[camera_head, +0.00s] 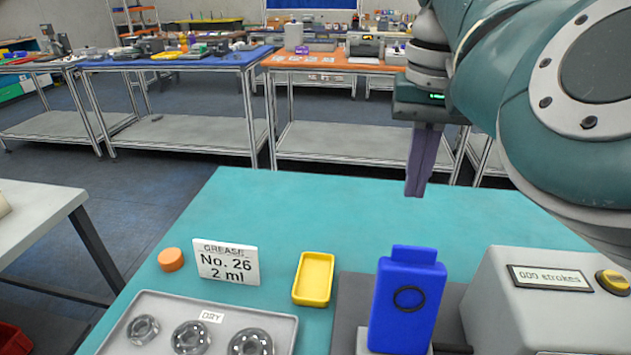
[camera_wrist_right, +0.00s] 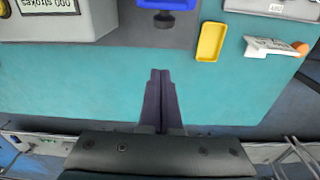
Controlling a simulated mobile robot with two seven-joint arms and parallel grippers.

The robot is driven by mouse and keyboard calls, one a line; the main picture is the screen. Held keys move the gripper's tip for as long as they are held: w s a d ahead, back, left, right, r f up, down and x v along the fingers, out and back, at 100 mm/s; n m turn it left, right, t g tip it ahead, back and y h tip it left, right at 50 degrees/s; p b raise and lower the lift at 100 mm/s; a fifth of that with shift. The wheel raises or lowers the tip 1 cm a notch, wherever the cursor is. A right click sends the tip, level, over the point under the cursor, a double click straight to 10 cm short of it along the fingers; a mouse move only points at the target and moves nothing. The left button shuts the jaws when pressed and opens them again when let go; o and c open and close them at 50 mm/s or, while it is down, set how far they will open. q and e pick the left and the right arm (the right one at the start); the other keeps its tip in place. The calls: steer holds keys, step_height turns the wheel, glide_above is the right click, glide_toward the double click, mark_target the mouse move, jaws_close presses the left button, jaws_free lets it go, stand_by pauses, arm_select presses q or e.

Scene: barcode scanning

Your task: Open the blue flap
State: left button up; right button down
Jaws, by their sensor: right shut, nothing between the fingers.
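The blue flap (camera_head: 407,300) stands upright at the front of the teal table, with a dark ring on its face and a narrower tab on top. Its edge also shows at the top of the right wrist view (camera_wrist_right: 165,4). My right gripper (camera_head: 416,192) is above the table's far part, behind and above the blue flap and apart from it. Its purple fingers point down and are closed together with nothing between them, as the right wrist view (camera_wrist_right: 160,75) also shows. My left gripper is not in view.
A grey box with a "000 strokes" label (camera_head: 548,277) stands right of the flap. A yellow tray (camera_head: 314,279), a "GREASE No. 26 2 ml" sign (camera_head: 226,262), an orange disc (camera_head: 171,260) and a grey bearing tray (camera_head: 284,323) lie left. The teal table's far part (camera_head: 300,205) is clear.

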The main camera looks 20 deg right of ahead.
mark_target(404, 295)
arm_select(q)
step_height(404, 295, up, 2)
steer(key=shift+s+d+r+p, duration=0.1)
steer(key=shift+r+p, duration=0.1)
steer(key=shift+p, duration=1)
arm_select(e)
step_height(404, 295, down, 8)
steer(key=s+a, duration=0.1)
steer(key=s, duration=0.2)
steer(key=shift+a, duration=0.35)
steer(key=shift+r, duration=0.1)
